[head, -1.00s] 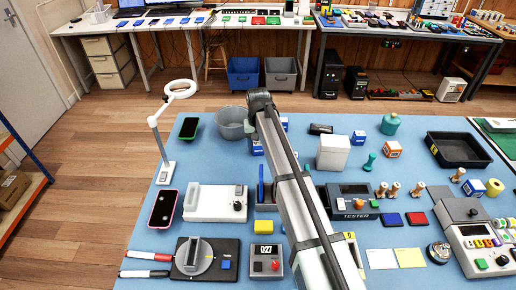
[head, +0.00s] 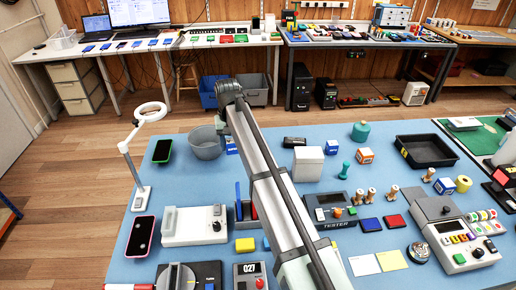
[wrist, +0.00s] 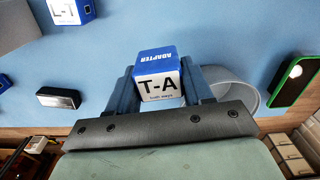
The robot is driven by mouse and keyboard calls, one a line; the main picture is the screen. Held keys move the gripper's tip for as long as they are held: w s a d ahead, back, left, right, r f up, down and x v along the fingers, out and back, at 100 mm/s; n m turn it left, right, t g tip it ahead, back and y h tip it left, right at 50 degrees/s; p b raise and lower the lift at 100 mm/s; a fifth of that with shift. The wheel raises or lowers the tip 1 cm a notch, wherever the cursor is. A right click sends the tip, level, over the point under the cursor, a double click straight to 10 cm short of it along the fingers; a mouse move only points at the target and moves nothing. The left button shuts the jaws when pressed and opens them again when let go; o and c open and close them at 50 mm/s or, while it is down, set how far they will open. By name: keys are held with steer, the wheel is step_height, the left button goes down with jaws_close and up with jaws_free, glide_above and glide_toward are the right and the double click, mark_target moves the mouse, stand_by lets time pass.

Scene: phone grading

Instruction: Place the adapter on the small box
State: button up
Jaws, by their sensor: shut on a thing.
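My gripper (wrist: 162,92) is shut on the adapter (wrist: 158,88), a small blue and white cube marked T-A and ADAPTER, in the wrist view. The cube sits between the two fingers, its white face toward the camera. In the head view my arm hides the gripper. A blue and white cube (head: 231,146) shows at the arm's left edge there, beside the grey bin; I cannot tell if it is the held one. A small white box (head: 308,164) stands upright on the blue mat, right of my arm.
The grey round bin (head: 205,142) stands close to my gripper, and also shows in the wrist view (wrist: 243,88). A green-edged phone (head: 162,151), a black block (head: 294,142), a blue L-T cube (head: 331,147) and a black tray (head: 426,151) lie around. Bare blue mat (head: 262,133) lies behind the arm.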

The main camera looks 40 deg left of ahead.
steer(key=shift+r, duration=0.35)
steer(key=w+d+r+m, duration=0.2)
steer(key=w+d+m, duration=0.2)
steer(key=w+d, duration=1.5)
step_height(320, 180, up, 3)
steer(key=n, duration=0.3)
glide_above(366, 151)
steer(key=shift+f, duration=5.15)
steer(key=shift+f, duration=0.1)
steer(key=o, duration=1)
